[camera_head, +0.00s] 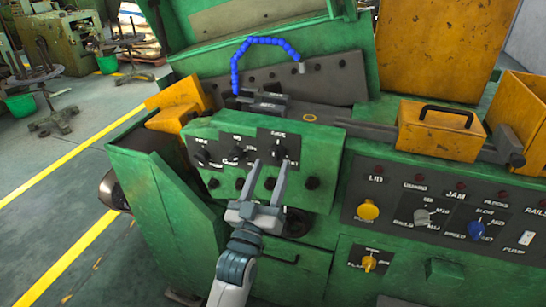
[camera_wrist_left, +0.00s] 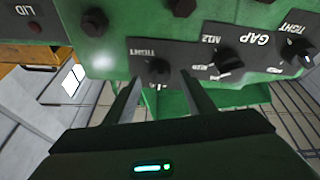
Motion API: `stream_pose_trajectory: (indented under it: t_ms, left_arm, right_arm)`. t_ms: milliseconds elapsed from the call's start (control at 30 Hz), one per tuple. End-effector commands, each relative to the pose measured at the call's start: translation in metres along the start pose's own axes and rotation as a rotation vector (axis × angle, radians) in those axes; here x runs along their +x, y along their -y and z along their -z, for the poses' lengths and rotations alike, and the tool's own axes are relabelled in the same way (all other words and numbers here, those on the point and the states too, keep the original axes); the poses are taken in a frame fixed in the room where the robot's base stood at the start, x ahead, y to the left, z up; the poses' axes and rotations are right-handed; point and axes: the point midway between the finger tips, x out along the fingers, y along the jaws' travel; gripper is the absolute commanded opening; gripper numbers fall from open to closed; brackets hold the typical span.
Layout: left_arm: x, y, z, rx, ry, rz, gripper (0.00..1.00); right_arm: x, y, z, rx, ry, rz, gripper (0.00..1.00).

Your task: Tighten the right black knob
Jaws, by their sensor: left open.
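The right black knob (camera_head: 280,152) sits on a dark label plate at the right end of a row of black knobs on the green machine's raised panel. My left gripper (camera_head: 269,166) is open in front of that panel, its fingertips just below the knob in the head view. In the left wrist view, the same knob (camera_wrist_left: 158,70) shows between the tips of my open left gripper (camera_wrist_left: 161,82), with no clear contact. The middle black knob (camera_head: 238,153) and left black knob (camera_head: 202,156) are beside it. My right gripper is out of view.
Dark round bolts line the panel below the knobs. A control panel with a yellow knob (camera_head: 368,210), a grey knob (camera_head: 422,217) and a blue knob (camera_head: 476,229) is at right. A blue hose (camera_head: 262,41) arches behind. Open floor lies at left.

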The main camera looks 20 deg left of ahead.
Motion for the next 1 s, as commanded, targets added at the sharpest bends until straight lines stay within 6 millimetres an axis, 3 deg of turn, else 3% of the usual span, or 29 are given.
stream_pose_trajectory:
  t_ms: [200, 600, 633, 800, 1000]
  left_arm:
    - [0.024, 0.0, 0.001, 0.0, -0.001, 0.0, 0.5]
    - [0.029, 0.0, 0.0, 0.0, 0.0, 0.001, 0.5]
    - [0.029, 0.0, 0.0, 0.0, 0.0, 0.0, 0.47]
    - [0.028, 0.0, 0.0, 0.0, 0.0, 0.0, 0.09]
    - [0.028, 0.0, 0.0, 0.004, 0.0, -0.001, 0.09]
  right_arm:
    - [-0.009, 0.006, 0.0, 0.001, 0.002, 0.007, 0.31]
    - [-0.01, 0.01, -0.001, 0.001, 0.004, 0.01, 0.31]
    - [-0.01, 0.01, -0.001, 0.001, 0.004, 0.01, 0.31]
    - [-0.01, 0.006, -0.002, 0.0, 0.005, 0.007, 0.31]
    - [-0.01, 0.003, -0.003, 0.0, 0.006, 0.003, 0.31]
